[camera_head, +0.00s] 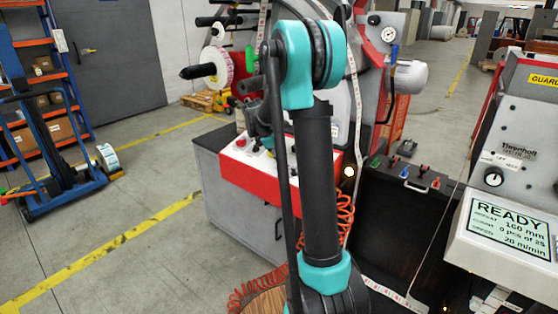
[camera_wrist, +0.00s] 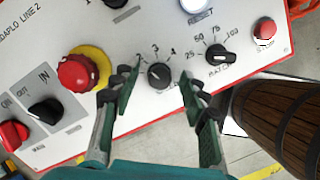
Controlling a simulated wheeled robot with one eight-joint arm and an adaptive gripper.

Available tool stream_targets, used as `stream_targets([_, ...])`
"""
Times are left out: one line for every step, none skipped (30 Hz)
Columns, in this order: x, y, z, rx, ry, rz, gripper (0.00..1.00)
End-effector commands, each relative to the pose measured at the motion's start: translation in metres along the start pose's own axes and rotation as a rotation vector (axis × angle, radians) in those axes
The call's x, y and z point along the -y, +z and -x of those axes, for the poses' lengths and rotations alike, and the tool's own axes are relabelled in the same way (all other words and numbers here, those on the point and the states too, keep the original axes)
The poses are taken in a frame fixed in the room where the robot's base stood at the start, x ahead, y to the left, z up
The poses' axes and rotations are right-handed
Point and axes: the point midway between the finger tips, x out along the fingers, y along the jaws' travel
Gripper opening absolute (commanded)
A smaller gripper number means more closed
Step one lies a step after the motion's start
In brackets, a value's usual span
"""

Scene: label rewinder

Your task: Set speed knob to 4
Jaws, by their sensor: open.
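The black speed knob (camera_wrist: 159,76) is on the light control panel (camera_wrist: 140,130), with the numbers 2, 3 and 4 around its upper side. Its pointer is too small to read surely. My gripper (camera_wrist: 157,77) is open, with one finger left and one right of the knob.
A second black knob (camera_wrist: 219,56) marked 25 to 100 sits close to the right finger. A red emergency button (camera_wrist: 78,72) on a yellow ring is at the left. A red stop button (camera_wrist: 264,29) and a wooden barrel (camera_wrist: 275,120) are at the right.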

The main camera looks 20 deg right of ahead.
Motion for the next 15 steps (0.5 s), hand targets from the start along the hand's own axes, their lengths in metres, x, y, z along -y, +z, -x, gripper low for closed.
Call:
stream_targets([0.0000,0.0000,0.0001,0.000,0.000,0.000,0.44])
stream_targets([0.0000,0.0000,0.0001,0.000,0.000,0.000,0.42])
stream_targets([0.0000,0.0000,0.0002,0.000,0.000,0.000,0.37])
stream_targets([0.0000,0.0000,0.0002,0.000,0.000,0.000,0.33])
stream_targets([0.0000,0.0000,0.0002,0.000,0.000,0.000,0.30])
stream_targets([0.0000,0.0000,0.0002,0.000,0.000,0.000,0.25])
stream_targets([0.0000,0.0000,0.0003,0.000,0.000,0.000,0.21])
stream_targets([0.0000,0.0000,0.0003,0.000,0.000,0.000,0.17])
stream_targets([0.0001,0.0000,0.0003,0.000,0.000,0.000,0.12])
stream_targets([0.0000,0.0000,0.0003,0.000,0.000,0.000,0.08])
stream_targets([0.0000,0.0000,0.0003,0.000,0.000,0.000,0.05])
stream_targets([0.0000,0.0000,0.0003,0.000,0.000,0.000,0.00])
stream_targets([0.0000,0.0000,0.0003,0.000,0.000,0.000,0.00])
stream_targets([0.0000,0.0000,0.0003,0.000,0.000,0.000,0.00])
stream_targets([0.0000,0.0000,0.0003,0.000,0.000,0.000,0.00])
